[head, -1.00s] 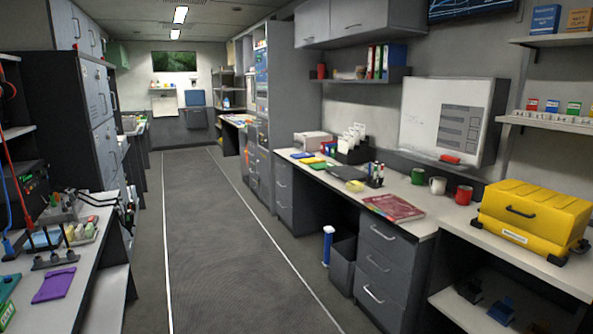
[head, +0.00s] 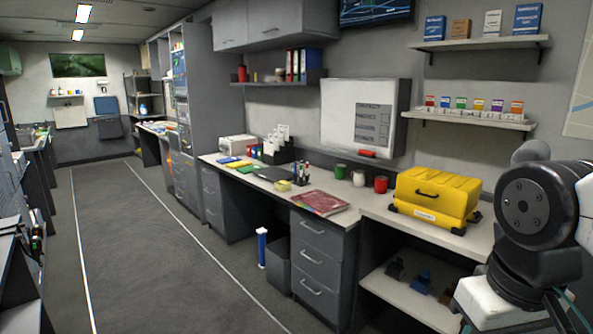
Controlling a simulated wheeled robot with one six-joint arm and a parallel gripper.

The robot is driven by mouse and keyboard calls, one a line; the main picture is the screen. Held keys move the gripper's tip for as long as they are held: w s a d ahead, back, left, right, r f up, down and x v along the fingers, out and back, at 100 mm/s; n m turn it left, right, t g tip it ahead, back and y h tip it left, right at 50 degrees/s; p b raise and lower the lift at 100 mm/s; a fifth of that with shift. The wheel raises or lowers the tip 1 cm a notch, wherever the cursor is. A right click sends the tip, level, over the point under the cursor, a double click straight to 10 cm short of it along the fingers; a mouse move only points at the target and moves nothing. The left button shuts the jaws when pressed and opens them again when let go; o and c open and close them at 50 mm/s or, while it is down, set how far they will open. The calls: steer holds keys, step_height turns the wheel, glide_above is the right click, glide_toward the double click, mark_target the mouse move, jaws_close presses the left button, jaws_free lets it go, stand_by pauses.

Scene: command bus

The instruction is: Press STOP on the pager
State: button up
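I cannot make out a pager in the head view. Small dark and blue devices (head: 421,282) sit on the lower shelf under the right counter, too small to identify. Part of my arm shows at the right edge, in front of the counter's right end. My gripper is not in view.
A yellow case (head: 437,195) stands on the right counter (head: 386,217). Mugs (head: 359,178), a magazine (head: 320,202) and a whiteboard (head: 352,118) are left of it. A bin (head: 278,268) and a blue-white cylinder (head: 262,247) stand on the floor. The aisle (head: 140,255) is clear.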

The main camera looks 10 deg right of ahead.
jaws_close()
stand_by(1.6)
